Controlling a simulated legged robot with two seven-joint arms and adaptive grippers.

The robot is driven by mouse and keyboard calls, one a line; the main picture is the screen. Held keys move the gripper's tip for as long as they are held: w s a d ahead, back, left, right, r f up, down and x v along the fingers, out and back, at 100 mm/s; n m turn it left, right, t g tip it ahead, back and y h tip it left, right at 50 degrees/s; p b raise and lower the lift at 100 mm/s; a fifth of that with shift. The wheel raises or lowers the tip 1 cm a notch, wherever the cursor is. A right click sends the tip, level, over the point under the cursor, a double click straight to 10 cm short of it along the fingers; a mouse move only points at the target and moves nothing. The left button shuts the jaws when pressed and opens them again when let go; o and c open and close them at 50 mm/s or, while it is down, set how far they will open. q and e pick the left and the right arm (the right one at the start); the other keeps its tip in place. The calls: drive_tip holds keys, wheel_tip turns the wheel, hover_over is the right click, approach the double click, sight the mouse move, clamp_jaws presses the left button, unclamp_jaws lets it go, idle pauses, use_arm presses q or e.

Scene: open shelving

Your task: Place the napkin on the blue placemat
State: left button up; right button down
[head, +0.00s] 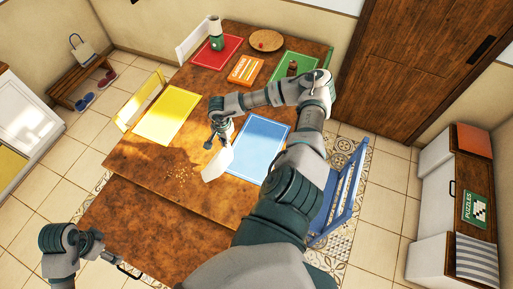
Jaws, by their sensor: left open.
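The blue placemat (262,145) lies on the wooden table, to the right of the table's middle. A white napkin (217,166) hangs from my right gripper (219,142), at the left edge of the blue placemat. The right gripper looks shut on the napkin's upper part. The napkin's lower end is over bare wood, and I cannot tell whether it touches the table. My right arm covers part of the placemat's right side. My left gripper (126,270) is open and empty at the lower left, by the table's near edge.
The wooden table (150,160) also bears yellow (168,116), red (217,52) and green (290,68) placemats, an orange box (245,70), a bottle (216,35) and a round board (266,40). Crumbs (182,172) lie left of the napkin. A blue chair (342,195) stands at the right.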

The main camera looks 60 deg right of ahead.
drive_tip(key=s+d+b, duration=0.1)
drive_tip(key=s+d, duration=0.1)
drive_tip(key=d, duration=0.6)
drive_tip(key=s+d+b, duration=0.1)
drive_tip(key=s+d, duration=0.2)
drive_tip(key=d, duration=0.6)
drive_tip(key=shift+s, duration=0.35)
drive_tip(key=w+d+r+m, duration=0.1)
drive_tip(key=w+d+m, duration=0.25)
drive_tip(key=d, duration=0.35)
drive_tip(key=w+d+r+m, duration=0.15)
drive_tip(key=w+d, duration=0.25)
drive_tip(key=d, duration=0.4)
approach(256, 167)
drive_tip(key=shift+m, duration=0.4)
wheel_tip(256, 167, down, 6)
